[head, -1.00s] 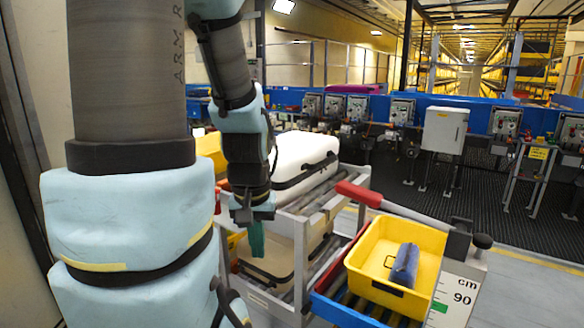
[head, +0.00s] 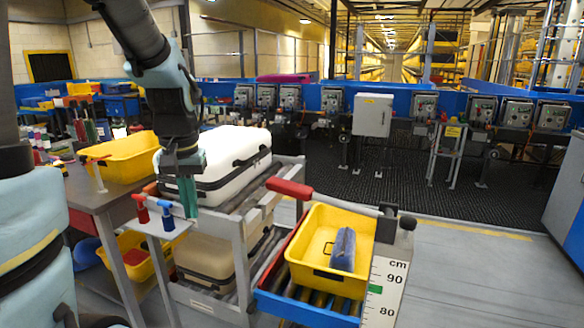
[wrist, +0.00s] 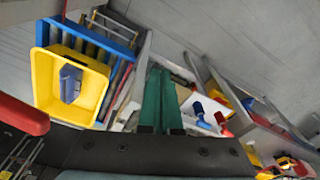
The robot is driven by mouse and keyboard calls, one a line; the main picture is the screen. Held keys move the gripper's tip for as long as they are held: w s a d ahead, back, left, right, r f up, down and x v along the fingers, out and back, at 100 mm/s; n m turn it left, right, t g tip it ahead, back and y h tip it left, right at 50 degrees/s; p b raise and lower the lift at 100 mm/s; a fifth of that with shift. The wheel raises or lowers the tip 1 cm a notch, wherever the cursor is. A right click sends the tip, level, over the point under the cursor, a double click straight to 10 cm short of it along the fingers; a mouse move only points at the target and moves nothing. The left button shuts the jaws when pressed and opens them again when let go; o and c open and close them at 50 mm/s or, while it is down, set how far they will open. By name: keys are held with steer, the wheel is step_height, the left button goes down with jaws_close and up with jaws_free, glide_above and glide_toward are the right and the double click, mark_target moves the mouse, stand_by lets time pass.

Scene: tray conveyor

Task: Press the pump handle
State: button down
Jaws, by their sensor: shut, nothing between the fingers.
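The pump handle is a grey lever with a red grip (head: 290,188), raised and sloping slightly down to its pivot at the top of a white post (head: 386,290) marked in cm. The red grip (wrist: 22,115) also shows at the left edge of the wrist view. My gripper (head: 188,208) hangs to the left of the grip with a clear gap, pointing down in front of the white suitcase. Its green fingers (wrist: 160,100) are closed together and hold nothing. They are not touching the handle.
A yellow tray (head: 365,245) with a blue item (head: 343,250) sits on rollers below the handle. A cart (head: 240,262) carries a white suitcase (head: 225,165) above a tan one (head: 215,262). A workbench (head: 95,195) with a yellow bin (head: 125,160) stands left. Grey floor is open at right.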

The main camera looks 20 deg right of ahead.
steer(key=w+d+r+m, duration=0.2)
steer(key=d+r+m, duration=0.1)
steer(key=d+r, duration=0.75)
step_height(320, 180, up, 8)
steer(key=m+y+p, duration=0.1)
steer(key=m+p, duration=0.1)
glide_above(291, 184)
steer(key=s+d, duration=0.2)
steer(key=shift+w+r, duration=0.1)
steer(key=shift+w, duration=0.15)
steer(key=f+p, duration=0.1)
steer(key=f, duration=0.3)
steer(key=w+a+f+p, duration=0.1)
steer(key=f, duration=0.4)
steer(key=f+p, duration=0.1)
steer(key=f, duration=0.4)
steer(key=shift+w+a+p, duration=0.15)
steer(key=shift+a+p, duration=0.15)
steer(key=shift+p, duration=0.05)
